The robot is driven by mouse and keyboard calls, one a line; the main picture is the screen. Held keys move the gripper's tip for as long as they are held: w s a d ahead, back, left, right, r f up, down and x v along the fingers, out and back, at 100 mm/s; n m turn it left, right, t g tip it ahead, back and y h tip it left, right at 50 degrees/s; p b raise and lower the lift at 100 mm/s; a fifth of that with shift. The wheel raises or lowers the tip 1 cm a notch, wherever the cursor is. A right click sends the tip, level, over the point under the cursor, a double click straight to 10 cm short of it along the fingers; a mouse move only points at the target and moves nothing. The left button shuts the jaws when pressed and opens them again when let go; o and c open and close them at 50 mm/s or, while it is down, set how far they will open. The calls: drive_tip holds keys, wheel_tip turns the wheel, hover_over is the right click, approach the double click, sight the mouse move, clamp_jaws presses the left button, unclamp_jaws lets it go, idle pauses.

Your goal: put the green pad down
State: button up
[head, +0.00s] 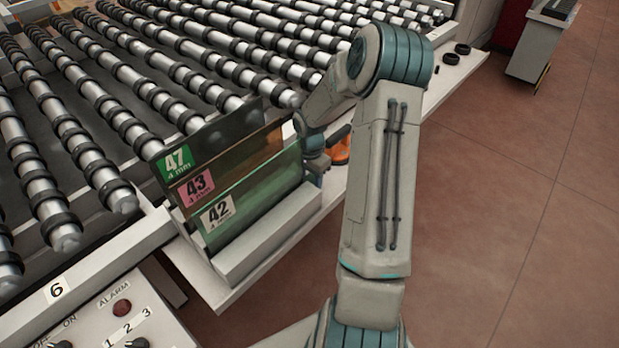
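I cannot make out a green pad; the green things in view are a label marked 47 and a greenish glass pane (262,200) with a white label marked 42. My gripper (316,172) points down at the right end of the upright glass panes, above the white ledge. Its fingers are small and partly hidden, so I cannot tell whether they are open or whether they hold anything. An orange object (341,152) lies on the ledge just right of my gripper, partly hidden by my arm.
The panes stand in a pale rack (265,243) on the ledge. Rows of rollers (100,160) fill the left and back. A control panel (115,325) is at lower left. The floor on the right is clear up to a grey cart (535,45).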

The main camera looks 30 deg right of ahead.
drive_tip(key=o, duration=1)
drive_tip(key=shift+f, duration=0.1)
drive_tip(key=shift+c, duration=0.2)
wheel_tip(320, 180, up, 12)
drive_tip(key=shift+b, duration=0.4)
